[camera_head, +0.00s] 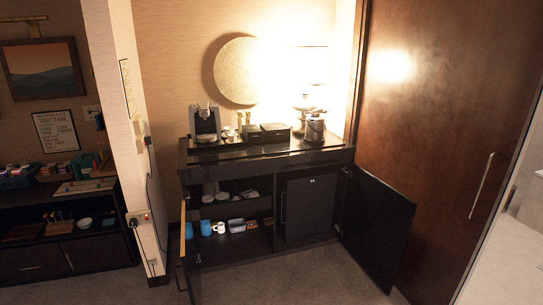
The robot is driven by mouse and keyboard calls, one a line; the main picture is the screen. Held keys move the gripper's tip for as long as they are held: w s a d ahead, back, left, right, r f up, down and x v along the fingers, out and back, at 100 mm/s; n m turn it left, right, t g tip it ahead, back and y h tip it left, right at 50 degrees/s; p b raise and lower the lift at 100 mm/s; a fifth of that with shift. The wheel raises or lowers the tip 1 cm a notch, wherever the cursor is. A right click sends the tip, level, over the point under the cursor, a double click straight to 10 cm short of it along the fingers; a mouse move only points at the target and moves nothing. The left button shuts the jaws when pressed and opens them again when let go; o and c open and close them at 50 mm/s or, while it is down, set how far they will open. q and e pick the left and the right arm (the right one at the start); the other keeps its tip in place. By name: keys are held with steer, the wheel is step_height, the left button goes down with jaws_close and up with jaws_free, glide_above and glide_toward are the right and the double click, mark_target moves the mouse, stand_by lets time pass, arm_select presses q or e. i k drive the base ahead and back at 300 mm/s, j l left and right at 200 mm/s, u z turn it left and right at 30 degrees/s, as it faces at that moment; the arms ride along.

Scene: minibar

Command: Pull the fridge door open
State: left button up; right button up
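The fridge door (310,208) is a dark flat panel in the right half of the black minibar cabinet (267,164). It looks shut, with a thin upright handle (284,207) along its left edge. The cabinet's right outer door (377,222) stands swung open toward the lower right. Its left outer door (187,254) also stands open and is seen nearly edge-on. Neither of my grippers shows in the head view.
Open shelves left of the fridge hold blue cups (205,228) and small packets. A coffee machine (205,124) and an ice bucket (315,128) stand on top. A brown wooden door (440,140) is at right. Carpet (290,278) in front is clear.

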mark_target(310, 199)
steer(key=i+z, duration=0.2)
steer(key=i, duration=1.45)
steer(key=i+u, duration=0.1)
steer(key=i, duration=0.45)
steer(key=i+l+u, duration=0.1)
steer(key=i, duration=0.45)
steer(key=i+l+u, duration=0.1)
steer(key=i, duration=0.4)
steer(key=i+l+u, duration=0.15)
steer(key=i, duration=0.25)
steer(key=i+l+u, duration=0.15)
steer(key=i+l, duration=0.1)
steer(key=i, duration=0.1)
